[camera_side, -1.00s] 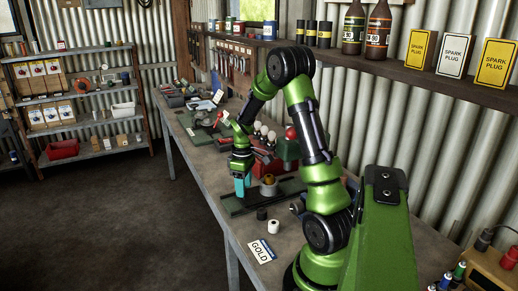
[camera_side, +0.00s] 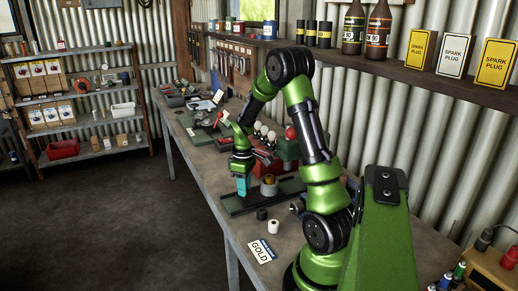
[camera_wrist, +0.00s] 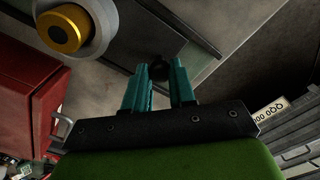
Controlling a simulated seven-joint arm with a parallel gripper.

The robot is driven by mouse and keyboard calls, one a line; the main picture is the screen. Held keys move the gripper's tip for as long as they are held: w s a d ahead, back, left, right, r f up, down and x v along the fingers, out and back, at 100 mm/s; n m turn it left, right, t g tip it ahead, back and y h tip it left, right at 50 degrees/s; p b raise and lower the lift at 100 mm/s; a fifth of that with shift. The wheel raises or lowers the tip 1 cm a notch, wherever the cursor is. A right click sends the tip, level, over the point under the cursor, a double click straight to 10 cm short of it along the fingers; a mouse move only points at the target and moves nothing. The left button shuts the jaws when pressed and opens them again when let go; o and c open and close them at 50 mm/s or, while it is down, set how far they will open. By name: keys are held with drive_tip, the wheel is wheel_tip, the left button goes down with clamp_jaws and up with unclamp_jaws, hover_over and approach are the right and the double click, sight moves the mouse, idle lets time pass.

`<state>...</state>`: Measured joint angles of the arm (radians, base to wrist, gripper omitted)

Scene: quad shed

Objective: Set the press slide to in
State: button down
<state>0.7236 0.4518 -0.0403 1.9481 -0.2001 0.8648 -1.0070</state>
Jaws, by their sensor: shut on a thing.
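My gripper (camera_side: 242,187) is low over the left end of the dark green press base (camera_side: 232,206) on the bench. In the wrist view its two teal fingers (camera_wrist: 158,82) are shut on a small round black knob (camera_wrist: 159,71), most likely the press slide's handle. The knob is hidden by the fingers in the side view. A grey round holder with a yellow-brown centre (camera_wrist: 62,32) stands on the base, to the right of my gripper in the side view (camera_side: 269,189). I cannot read the slide's exact position.
A red box (camera_wrist: 28,105) is close by in the wrist view. A black cylinder (camera_side: 261,214), a white roll (camera_side: 273,227) and a GOLD card (camera_side: 262,251) lie in front of the press. Bulbs (camera_side: 264,132) and a green press body (camera_side: 286,151) stand behind.

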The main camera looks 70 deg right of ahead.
sight(265, 180)
drive_tip(key=s+d, duration=0.5)
drive_tip(key=shift+s+d, duration=0.2)
drive_tip(key=c, duration=0.9)
unclamp_jaws()
drive_tip(key=shift+c, duration=0.2)
drive_tip(key=shift+a, duration=0.1)
drive_tip(key=w+a, duration=0.5)
drive_tip(key=shift+w, duration=0.1)
wheel_tip(265, 180, up, 17)
drive_tip(key=a+m+t, duration=0.4)
drive_tip(key=a+m, duration=0.2)
drive_tip(key=a, duration=1.3)
drive_tip(key=shift+a+m, duration=0.35)
drive_tip(key=shift+m, duration=0.05)
